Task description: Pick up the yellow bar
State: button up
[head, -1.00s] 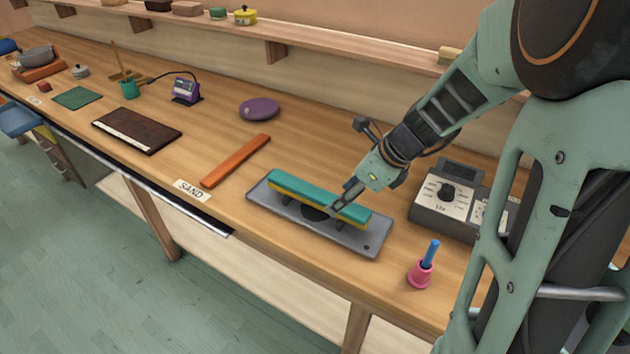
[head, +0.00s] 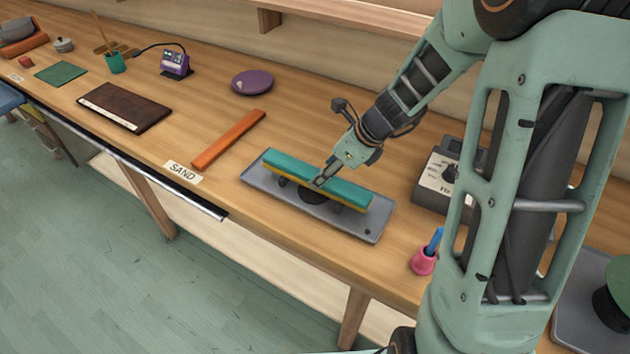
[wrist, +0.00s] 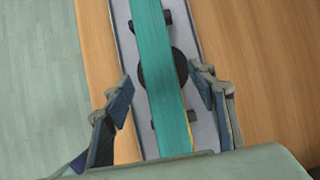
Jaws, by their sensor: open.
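A long teal bar (head: 335,188) lies over a grey tray (head: 345,226) on the bench. A thin yellow bar (head: 346,204) shows as a strip along its lower front edge, directly beneath the teal; most of it is hidden. In the wrist view the teal bar (wrist: 158,50) runs between my fingers, with a yellow sliver (wrist: 191,140) at its right edge. My gripper (head: 320,181) is over the middle of the stack. In the wrist view my gripper (wrist: 162,84) is open, one finger on each side of the bar, with visible gaps.
A black round piece (wrist: 186,70) and dark supports sit under the stack on the tray. An orange bar (head: 229,139) and a SAND label (head: 183,172) lie to the left. A pink holder (head: 424,261) and a grey dial box (head: 432,185) stand to the right.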

jog(key=shift+x, duration=1.9)
jog(key=shift+c, duration=0.4)
jog(key=shift+r, duration=0.1)
jog(key=c, duration=1.3)
